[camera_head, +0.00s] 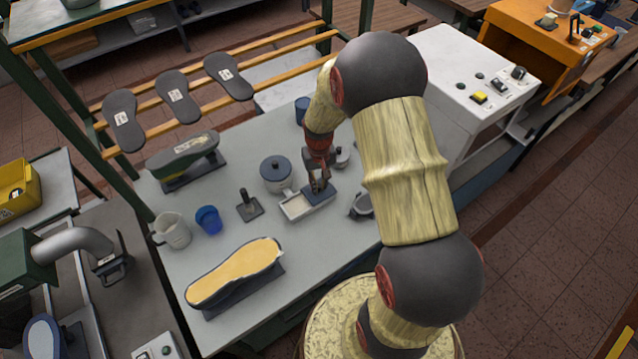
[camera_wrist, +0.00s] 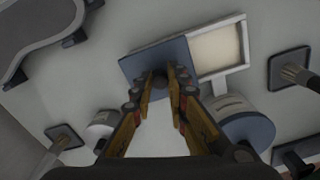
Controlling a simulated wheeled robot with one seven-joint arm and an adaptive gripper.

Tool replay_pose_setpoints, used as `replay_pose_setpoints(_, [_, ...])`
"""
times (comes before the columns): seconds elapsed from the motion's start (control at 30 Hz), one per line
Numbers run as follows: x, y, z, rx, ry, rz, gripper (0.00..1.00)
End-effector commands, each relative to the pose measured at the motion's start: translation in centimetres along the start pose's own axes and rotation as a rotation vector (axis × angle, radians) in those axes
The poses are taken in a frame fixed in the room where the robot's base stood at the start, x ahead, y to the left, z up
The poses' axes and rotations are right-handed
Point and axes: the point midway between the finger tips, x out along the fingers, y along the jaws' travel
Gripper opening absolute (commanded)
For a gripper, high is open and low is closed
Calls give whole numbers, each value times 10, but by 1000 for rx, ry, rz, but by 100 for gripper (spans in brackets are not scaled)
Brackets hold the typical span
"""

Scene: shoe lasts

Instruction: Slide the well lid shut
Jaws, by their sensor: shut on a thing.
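The well (camera_head: 294,208) is a small white rectangular tray on the grey bench. Its blue-grey sliding lid (camera_head: 322,197) sits at the right end in the head view, and the left part of the well is uncovered. In the wrist view the lid (camera_wrist: 138,65) lies to the left of the open, pale inside of the well (camera_wrist: 216,50). My gripper (camera_head: 319,186) reaches down over the lid. In the wrist view my gripper's fingertips (camera_wrist: 161,82) are closed around the dark knob on the lid, which they partly hide.
A lidded round pot (camera_head: 276,173) stands close behind the well. A brush-like tool (camera_head: 249,206) stands left of it, with a blue cup (camera_head: 208,220) and a white mug (camera_head: 172,231) farther left. A shoe last (camera_head: 236,272) lies in front. Bare bench surrounds the well's front.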

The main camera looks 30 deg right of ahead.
Motion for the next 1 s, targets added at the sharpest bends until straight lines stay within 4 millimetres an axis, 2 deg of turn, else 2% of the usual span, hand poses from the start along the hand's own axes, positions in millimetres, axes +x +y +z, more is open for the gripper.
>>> replay_pose_setpoints(0.6, [0, -3, 1, -1, 0, 0, 0])
replay_pose_setpoints(0.67, [0, -9, 3, -3, -1, 0, 0])
replay_pose_setpoints(1.0, [-1, -74, 24, -4, 0, 0, 0])
